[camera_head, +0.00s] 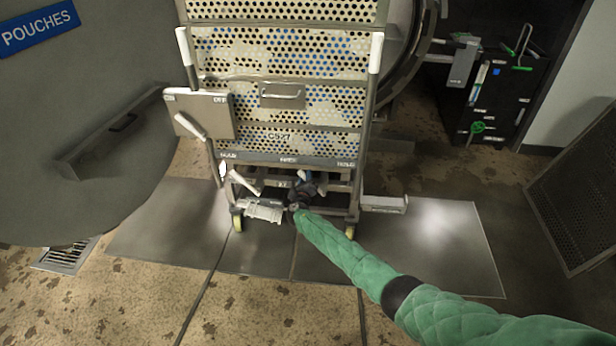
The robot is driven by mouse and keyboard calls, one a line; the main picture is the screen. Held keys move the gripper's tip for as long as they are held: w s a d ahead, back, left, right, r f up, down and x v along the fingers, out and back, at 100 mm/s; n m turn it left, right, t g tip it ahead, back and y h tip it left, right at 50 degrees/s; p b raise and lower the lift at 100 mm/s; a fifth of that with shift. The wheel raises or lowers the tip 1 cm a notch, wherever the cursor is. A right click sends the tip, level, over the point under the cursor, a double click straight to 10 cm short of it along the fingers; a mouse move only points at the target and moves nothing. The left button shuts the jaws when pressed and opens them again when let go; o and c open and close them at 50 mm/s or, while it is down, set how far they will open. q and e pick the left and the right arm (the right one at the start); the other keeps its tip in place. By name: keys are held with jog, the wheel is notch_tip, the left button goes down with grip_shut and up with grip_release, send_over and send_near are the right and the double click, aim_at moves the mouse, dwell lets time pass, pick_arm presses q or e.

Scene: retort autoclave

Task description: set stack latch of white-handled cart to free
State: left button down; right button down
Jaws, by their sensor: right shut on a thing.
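The white-handled cart (281,92) stands upright in the middle, a tall stack of perforated trays in a grey frame with white grips at its upper left and right. A strip with small labels runs along its lower edge; the words are too small to read surely. My right arm, in a green quilted sleeve, reaches in from the lower right. My right gripper (303,186) is low at the cart's base, below the middle label, and shut on a small part there, which looks like the stack latch. The gripper hides the latch, so its setting cannot be told. My left gripper is out of view.
A white lever (245,184) and a pale cylinder (264,210) sit at the cart's lower left. A grey box (200,113) hangs on its left side. A big round door (70,130) is at left, a perforated panel (575,190) at right. Floor in front is open.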

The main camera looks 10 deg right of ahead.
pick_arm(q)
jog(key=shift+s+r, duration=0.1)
pick_arm(e)
jog(key=shift+a, duration=0.15)
jog(key=c, duration=1.2)
grip_release()
jog(key=shift+f, duration=0.1)
jog(key=shift+c, duration=0.2)
jog(key=shift+s+a, duration=0.1)
jog(key=shift+s, duration=0.4)
jog(key=v, duration=0.5)
jog(key=shift+s+a+p, duration=0.1)
jog(key=shift+s+p, duration=0.15)
jog(key=shift+p, duration=0.1)
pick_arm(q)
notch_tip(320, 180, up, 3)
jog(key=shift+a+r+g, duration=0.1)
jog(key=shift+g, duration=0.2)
pick_arm(e)
jog(key=shift+s+a, duration=0.2)
jog(key=shift+s, duration=0.4)
